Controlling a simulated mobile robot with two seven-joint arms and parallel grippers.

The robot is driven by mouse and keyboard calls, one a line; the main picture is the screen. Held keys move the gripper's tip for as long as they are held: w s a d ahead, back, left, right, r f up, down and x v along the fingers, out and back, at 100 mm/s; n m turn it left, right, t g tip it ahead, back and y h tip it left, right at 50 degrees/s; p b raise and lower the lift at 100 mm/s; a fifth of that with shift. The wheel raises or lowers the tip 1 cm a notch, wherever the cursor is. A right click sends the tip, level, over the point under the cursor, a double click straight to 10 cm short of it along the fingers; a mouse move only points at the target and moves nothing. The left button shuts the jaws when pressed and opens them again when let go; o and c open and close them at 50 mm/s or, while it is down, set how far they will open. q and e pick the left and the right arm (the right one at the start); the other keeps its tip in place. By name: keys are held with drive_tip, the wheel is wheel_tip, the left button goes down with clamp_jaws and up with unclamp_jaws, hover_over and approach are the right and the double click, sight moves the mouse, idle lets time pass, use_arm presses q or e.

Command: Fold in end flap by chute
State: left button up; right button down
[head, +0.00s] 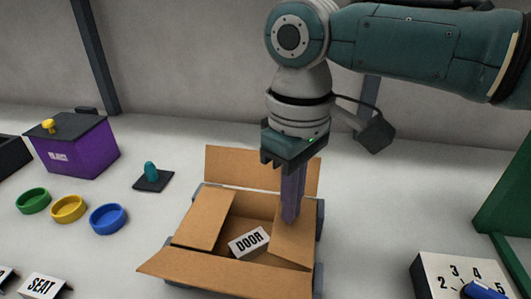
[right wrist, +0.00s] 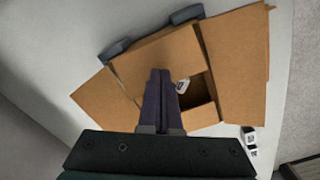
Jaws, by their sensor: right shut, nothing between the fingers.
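An open cardboard box (head: 225,272) stands on the pale table. Its right end flap (head: 292,245) leans inward over the opening, and it shows under my fingers in the right wrist view (right wrist: 150,60). The left end flap (head: 204,220) also lies inward. The back long flap (head: 240,168) stands up and the front long flap spreads outward. My right gripper (head: 290,218) is shut and empty, pointing down with its purple fingers at the right end flap; it shows in the right wrist view (right wrist: 160,72). Exact contact is hard to tell. My left gripper is not in view.
A "DOOR" label (head: 249,242) shows inside the box. Grey brackets (head: 320,220) stand at its side. Green (head: 33,201), yellow (head: 68,209) and blue (head: 108,219) dishes, and a purple bin (head: 75,150), stand left. A numbered dial box (head: 462,278) and green structure (head: 508,205) stand right.

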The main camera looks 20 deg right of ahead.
idle(0.5)
drive_tip(key=shift+f, duration=0.2)
drive_tip(key=shift+f+b, duration=0.65)
drive_tip(key=shift+f, duration=0.3)
drive_tip(key=shift+r, duration=0.15)
wheel_tip(320, 180, up, 10)
drive_tip(key=p, duration=1.1)
drive_tip(key=shift+p, duration=0.3)
